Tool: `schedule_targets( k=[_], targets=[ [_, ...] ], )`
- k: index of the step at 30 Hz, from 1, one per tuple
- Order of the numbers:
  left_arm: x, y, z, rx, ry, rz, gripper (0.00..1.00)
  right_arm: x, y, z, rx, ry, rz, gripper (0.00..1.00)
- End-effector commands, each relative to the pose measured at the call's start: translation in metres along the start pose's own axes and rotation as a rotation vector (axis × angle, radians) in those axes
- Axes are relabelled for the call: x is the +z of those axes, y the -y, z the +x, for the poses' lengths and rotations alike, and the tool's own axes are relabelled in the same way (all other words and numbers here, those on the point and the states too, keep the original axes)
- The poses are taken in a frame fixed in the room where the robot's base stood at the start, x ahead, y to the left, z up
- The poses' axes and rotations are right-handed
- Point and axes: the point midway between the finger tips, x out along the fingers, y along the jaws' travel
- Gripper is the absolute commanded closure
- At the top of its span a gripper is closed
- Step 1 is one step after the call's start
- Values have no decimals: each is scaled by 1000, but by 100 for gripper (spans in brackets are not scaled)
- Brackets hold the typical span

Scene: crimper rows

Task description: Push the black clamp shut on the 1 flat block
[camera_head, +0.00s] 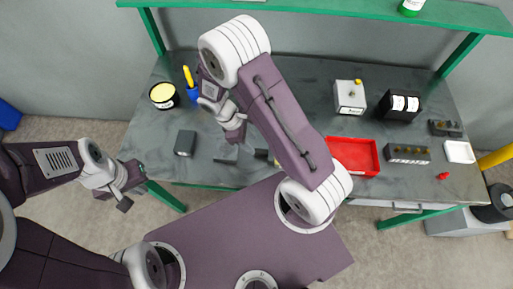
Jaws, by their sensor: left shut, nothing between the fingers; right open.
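Several small dark things lie on the grey table, and I cannot tell for certain which is the black clamp or the flat block. A dark grey block (185,142) sits near the front left. A flat dark piece (225,155) lies just below my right gripper (236,133) in the picture. A small black piece (262,155) is partly hidden behind my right arm. My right gripper is open and above the table; contact with the dark piece cannot be made out. My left gripper (131,186) is shut and empty, off the table's front left corner.
A red tray (378,158) lies at the front middle, with a dark holed rack (408,153) to its right. A white box (349,97) and a black dispenser (399,106) stand behind. A yellow-topped pot (163,96) stands back left. A green shelf (350,8) spans above.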

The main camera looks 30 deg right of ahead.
Motion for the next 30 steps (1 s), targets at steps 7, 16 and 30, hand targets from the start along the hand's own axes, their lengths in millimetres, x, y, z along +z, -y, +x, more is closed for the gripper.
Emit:
schedule_targets(
  k=[7,16,30],
  targets=[
    [-1,0,-5,0,0,0,100,1,1,50,-3,2,1,56],
    [-1,0,-5,0,0,0,100,0,0,67,0,-1,3,56],
    [-1,0,-5,0,0,0,100,0,0,67,0,-1,2,100]
  ],
)
